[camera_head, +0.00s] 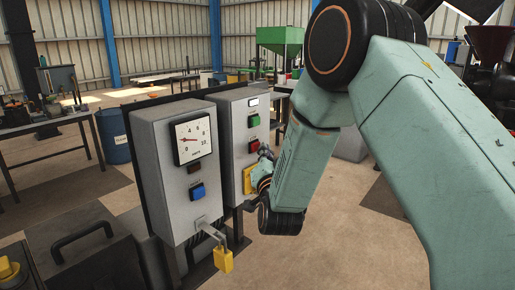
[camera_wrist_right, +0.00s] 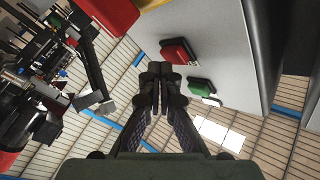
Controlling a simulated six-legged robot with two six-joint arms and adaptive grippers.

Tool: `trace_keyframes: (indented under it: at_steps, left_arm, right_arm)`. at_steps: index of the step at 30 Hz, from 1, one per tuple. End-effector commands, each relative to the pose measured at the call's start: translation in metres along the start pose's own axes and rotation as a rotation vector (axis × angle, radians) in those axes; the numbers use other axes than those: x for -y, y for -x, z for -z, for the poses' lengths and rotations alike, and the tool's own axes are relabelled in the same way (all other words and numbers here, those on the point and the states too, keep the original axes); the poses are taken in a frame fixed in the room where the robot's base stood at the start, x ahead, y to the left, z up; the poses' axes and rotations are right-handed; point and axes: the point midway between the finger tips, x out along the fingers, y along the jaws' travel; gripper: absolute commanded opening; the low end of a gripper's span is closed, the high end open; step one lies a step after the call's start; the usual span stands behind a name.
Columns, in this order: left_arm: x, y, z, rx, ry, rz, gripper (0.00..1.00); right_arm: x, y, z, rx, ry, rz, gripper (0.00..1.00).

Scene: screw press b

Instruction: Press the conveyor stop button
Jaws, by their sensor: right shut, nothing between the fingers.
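Two grey control boxes stand side by side. The farther box (camera_head: 238,112) carries a green button (camera_head: 254,121) and, below it, a red button (camera_head: 253,146); their labels are too small to read. In the right wrist view the red button (camera_wrist_right: 178,52) and green button (camera_wrist_right: 200,87) stick out from the box face. My right gripper (camera_head: 265,155) is at this box, close to the red button, partly hidden by my own arm. In the wrist view its closed fingertips (camera_wrist_right: 160,70) are empty and appear just beside the red button; contact cannot be told. My left gripper is not in view.
The nearer box (camera_head: 162,140) has a dial gauge (camera_head: 194,137), a dark red button (camera_head: 194,167), a blue button (camera_head: 198,191) and a hanging yellow padlock (camera_head: 223,259). A yellow plate (camera_head: 247,181) sits below the red button on the farther box. Open floor lies to the right.

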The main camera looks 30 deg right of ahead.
Motion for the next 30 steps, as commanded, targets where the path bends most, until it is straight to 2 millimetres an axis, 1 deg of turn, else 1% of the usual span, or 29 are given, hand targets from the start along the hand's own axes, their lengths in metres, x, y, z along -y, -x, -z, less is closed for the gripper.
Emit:
trace_keyframes:
  at_steps: [30]
  left_arm:
    - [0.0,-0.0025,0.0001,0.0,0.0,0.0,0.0]
  right_arm:
    - [0.0044,-0.0061,-0.0049,0.001,0.001,0.0,0.0]
